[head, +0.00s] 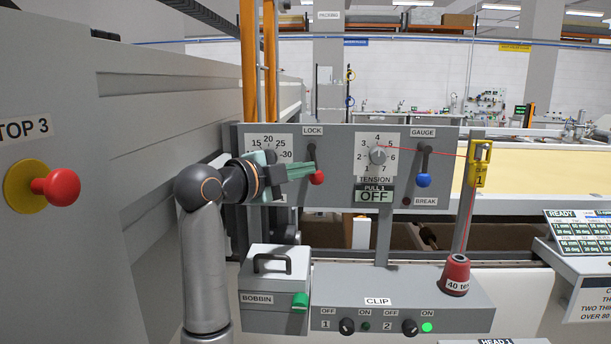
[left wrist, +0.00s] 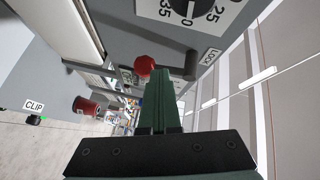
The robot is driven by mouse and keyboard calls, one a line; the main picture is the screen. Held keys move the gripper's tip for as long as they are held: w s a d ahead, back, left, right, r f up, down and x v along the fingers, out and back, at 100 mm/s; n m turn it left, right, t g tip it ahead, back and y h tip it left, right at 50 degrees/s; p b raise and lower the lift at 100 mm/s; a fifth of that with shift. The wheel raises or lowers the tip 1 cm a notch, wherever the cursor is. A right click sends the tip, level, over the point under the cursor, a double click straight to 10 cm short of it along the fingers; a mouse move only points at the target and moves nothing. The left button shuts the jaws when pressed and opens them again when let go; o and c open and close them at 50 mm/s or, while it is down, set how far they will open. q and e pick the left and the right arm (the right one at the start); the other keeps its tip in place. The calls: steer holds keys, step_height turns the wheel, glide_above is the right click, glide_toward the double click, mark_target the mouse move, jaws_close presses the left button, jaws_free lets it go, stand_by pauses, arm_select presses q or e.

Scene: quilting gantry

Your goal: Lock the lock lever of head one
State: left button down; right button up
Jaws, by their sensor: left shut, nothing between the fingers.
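The lock lever, a dark arm with a red knob (head: 317,177), hangs down below the LOCK label on the grey head panel (head: 340,195). My left gripper (head: 311,169) is shut and empty, with its green fingertips right beside the lever, just above and left of the knob. In the left wrist view the red knob (left wrist: 144,65) shows just beyond the tips of the shut fingers (left wrist: 160,76). I cannot tell whether the fingertips touch the lever. My right gripper is not in view.
Right of the lever are the tension dial (head: 377,156) and the blue-knobbed gauge lever (head: 423,180). Below stand the bobbin box (head: 275,308), the clip panel (head: 385,300) and a red thread cone (head: 455,275). A red stop button (head: 62,187) is on the left wall.

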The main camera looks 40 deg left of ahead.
arm_select(q)
steer(key=d+n+t+b, duration=0.1)
steer(key=n, duration=0.1)
steer(key=w+d+n+t+y+b, duration=0.1)
steer(key=n+t+b, duration=0.1)
steer(key=n, duration=0.1)
steer(key=d+n+t+b, duration=0.1)
steer(key=n+t+b, duration=0.1)
steer(key=n, duration=0.1)
steer(key=shift+w, duration=0.35)
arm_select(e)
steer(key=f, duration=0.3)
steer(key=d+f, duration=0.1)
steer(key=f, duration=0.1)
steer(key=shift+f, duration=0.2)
arm_select(q)
steer(key=shift+f, duration=0.1)
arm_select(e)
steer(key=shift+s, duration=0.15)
